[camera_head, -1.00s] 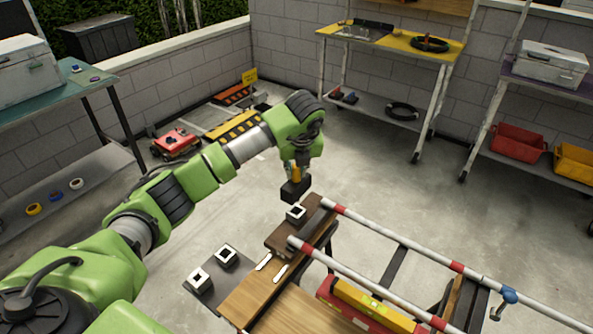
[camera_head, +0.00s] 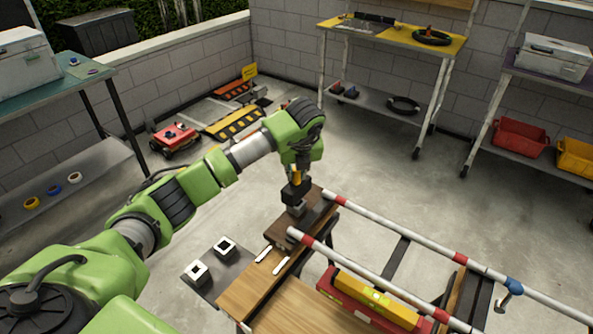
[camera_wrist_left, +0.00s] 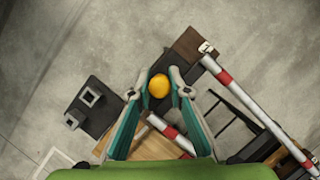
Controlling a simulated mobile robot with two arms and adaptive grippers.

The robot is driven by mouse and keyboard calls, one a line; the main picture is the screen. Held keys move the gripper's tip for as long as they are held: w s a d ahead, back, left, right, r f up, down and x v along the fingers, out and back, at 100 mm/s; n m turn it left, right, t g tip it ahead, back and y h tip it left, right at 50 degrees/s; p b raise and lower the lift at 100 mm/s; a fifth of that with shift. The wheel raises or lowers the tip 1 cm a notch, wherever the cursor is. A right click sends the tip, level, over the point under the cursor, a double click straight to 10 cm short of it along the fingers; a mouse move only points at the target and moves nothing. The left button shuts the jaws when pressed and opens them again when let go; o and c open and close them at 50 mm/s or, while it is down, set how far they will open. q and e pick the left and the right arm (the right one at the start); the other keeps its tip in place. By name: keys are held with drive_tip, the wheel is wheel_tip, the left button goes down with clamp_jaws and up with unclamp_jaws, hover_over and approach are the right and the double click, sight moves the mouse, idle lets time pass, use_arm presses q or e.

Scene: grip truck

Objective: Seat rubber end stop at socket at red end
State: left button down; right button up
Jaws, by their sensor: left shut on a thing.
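My left gripper (camera_head: 296,174) is shut on the orange knob (camera_wrist_left: 159,86) of a black block, which I take to be the rubber end stop (camera_head: 296,190). The block is upright, directly above a small grey socket block (camera_head: 297,208) on the dark wooden board. It appears to touch or nearly touch the socket's top; I cannot tell how deep it sits. In the left wrist view the socket is hidden below the knob and block. My right gripper is not in view.
Two white strips lie on the bench.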

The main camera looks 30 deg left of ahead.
use_arm(q)
drive_tip(key=shift+f+b, duration=0.85)
drive_tip(key=shift+f, duration=0.55)
drive_tip(key=c, duration=1.8)
unclamp_jaws()
drive_tip(key=v, duration=1.2)
